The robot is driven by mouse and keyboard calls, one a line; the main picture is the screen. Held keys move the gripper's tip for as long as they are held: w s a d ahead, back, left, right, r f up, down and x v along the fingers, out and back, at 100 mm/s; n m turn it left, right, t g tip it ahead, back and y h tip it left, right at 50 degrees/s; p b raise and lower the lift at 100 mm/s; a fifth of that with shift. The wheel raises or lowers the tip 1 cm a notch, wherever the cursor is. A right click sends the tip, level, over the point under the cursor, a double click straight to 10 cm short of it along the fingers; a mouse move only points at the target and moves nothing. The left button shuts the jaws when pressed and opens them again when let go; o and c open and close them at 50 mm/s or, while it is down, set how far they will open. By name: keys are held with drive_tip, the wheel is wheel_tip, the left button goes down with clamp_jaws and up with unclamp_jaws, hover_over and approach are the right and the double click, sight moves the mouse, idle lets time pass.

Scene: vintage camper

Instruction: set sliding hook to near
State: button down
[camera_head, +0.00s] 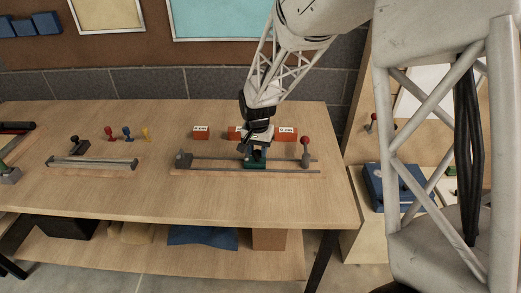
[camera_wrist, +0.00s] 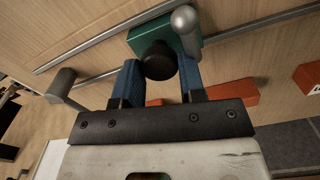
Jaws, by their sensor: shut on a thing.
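The sliding hook seems to be the green block (camera_head: 254,162) on the two-rail track (camera_head: 210,171) on the bench, right of the track's middle. In the wrist view the green block (camera_wrist: 187,42) sits across the metal rails and carries a dark round knob (camera_wrist: 158,64). My gripper (camera_head: 256,150) comes down on it from above. In the wrist view my blue-padded fingers (camera_wrist: 160,72) are shut on the dark knob, one on each side. My wrist and fingers hide part of the block in the head view.
A red-knobbed post (camera_head: 305,143) stands at the track's right end and a grey fitting (camera_head: 183,160) at its left. Labelled orange blocks (camera_head: 201,132) lie behind the track. Another rail (camera_head: 92,163) and small coloured pieces (camera_head: 127,133) are farther left. The front bench strip is clear.

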drive_tip(key=a, duration=1.6)
drive_tip(key=shift+a, duration=0.3)
drive_tip(key=c, duration=1)
unclamp_jaws()
drive_tip(key=o, duration=0.3)
wheel_tip(320, 180, up, 8)
